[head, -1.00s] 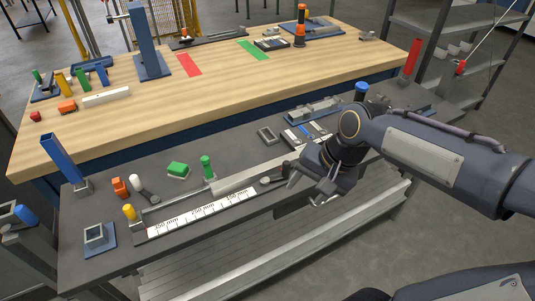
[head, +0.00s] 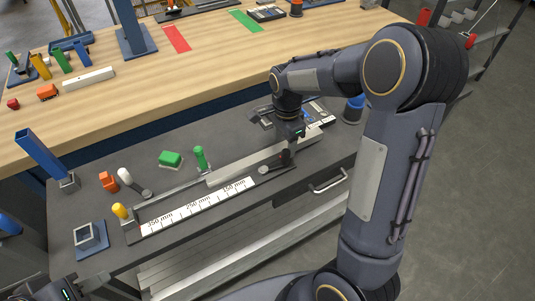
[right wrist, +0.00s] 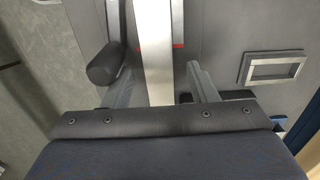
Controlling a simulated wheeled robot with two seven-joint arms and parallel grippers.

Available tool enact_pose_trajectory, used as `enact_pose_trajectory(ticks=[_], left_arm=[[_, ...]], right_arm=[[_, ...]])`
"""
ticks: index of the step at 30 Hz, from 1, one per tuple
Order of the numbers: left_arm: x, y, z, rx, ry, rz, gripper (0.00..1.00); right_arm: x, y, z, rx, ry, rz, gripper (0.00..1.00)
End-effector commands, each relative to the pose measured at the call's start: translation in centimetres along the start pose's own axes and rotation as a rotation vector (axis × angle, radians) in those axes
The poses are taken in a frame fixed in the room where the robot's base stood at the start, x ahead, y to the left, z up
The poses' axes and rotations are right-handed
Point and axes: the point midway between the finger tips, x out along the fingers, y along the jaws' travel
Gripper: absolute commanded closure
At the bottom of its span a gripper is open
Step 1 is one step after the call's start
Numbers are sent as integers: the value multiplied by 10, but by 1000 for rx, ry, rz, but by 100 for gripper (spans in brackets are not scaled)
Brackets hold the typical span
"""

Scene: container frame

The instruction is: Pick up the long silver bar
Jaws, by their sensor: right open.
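The long silver bar (head: 240,167) lies on the grey workbench, behind the white measuring scale and parallel to it. My right gripper (head: 290,136) is over the right part of the bar, pointing down; its fingers are hard to make out in the head view. In the right wrist view, the gripper (right wrist: 161,75) is open, with one finger on each side of the silver bar (right wrist: 156,40). Contact with the bar cannot be made out. Part of my left gripper (head: 62,290) shows at the lower left corner, away from the bar; its fingers are not clear.
A dark rounded handle (right wrist: 106,64) sits close to the left finger in the right wrist view. A grey rectangular frame (right wrist: 272,68) lies to the right. The white scale (head: 197,205), a green-handled tool (head: 201,158) and a yellow knob (head: 119,210) are near the bar.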

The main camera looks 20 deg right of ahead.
Motion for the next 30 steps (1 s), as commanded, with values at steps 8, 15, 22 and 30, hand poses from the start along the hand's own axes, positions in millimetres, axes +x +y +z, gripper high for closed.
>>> enact_pose_trajectory(ticks=[8,15,22,30], left_arm=[[0,0,0,0,0,0,64],[0,0,0,0,0,0,64],[0,0,0,0,0,0,64],[0,0,0,0,0,0,64]], right_arm=[[14,0,0,-1,0,-1,47],[14,0,0,-1,0,-1,66],[13,0,0,-1,0,-1,96],[12,0,0,-1,0,-3,100]])
